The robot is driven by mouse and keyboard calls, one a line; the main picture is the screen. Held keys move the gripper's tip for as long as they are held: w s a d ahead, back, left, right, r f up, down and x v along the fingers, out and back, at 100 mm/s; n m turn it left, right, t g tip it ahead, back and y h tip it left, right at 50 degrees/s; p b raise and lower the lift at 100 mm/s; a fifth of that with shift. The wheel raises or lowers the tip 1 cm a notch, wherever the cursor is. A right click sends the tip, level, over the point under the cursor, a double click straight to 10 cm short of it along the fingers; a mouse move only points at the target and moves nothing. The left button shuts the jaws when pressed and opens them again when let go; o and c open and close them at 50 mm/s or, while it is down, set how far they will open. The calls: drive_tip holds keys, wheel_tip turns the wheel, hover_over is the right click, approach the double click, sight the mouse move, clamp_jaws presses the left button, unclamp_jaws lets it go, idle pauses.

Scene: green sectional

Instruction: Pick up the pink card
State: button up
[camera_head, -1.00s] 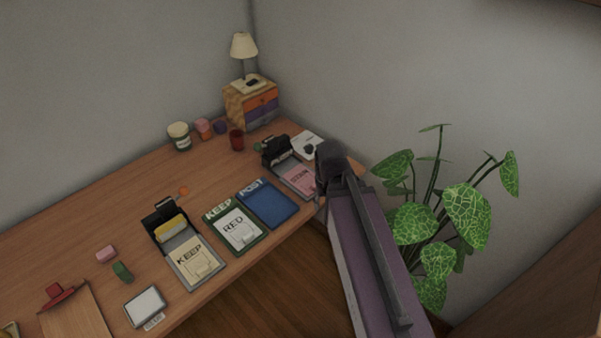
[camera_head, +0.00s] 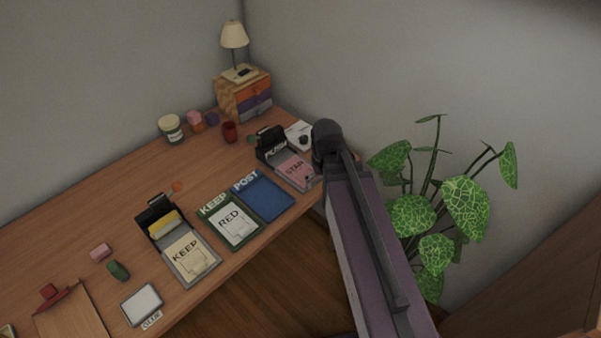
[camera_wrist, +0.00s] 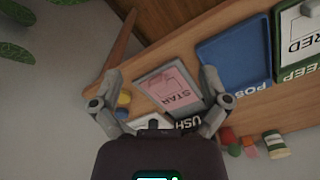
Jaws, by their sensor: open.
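The pink card (camera_head: 294,170) is marked STAR and lies in a grey tray (camera_head: 308,185) with a black upright back part, near the desk's right end. In the wrist view the pink card (camera_wrist: 173,89) shows upside down, ahead of my gripper and between its fingers. My gripper (camera_wrist: 158,88) is open and empty, its two fingers spread to either side of the tray, apart from the card. In the head view my arm comes in from the lower right, and its dark end stands beside the tray; the fingers are mostly hidden there.
A blue POST tray (camera_head: 264,198) and a green KEEP tray (camera_head: 231,238) holding a RED card lie left of the pink card. A red cup (camera_head: 229,132) and a drawer box (camera_head: 244,95) stand behind. A leafy plant (camera_head: 412,216) is right of my arm.

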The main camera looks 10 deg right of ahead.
sight(299, 169)
drive_tip(key=w+r+n+p, duration=0.1)
drive_tip(key=w+n, duration=0.5)
drive_tip(key=w, duration=0.8)
drive_tip(key=shift+r, duration=0.25)
drive_tip(key=shift+s+f, duration=0.1)
drive_tip(key=shift+f, duration=0.05)
wheel_tip(299, 169, down, 8)
drive_tip(key=b, duration=0.8)
drive_tip(key=shift+f, duration=0.15)
drive_tip(key=shift+f, duration=0.1)
drive_tip(key=shift+s+f+b, duration=0.1)
drive_tip(key=shift+f+b, duration=2.4)
drive_tip(key=shift+b, duration=0.25)
drive_tip(key=c, duration=0.9)
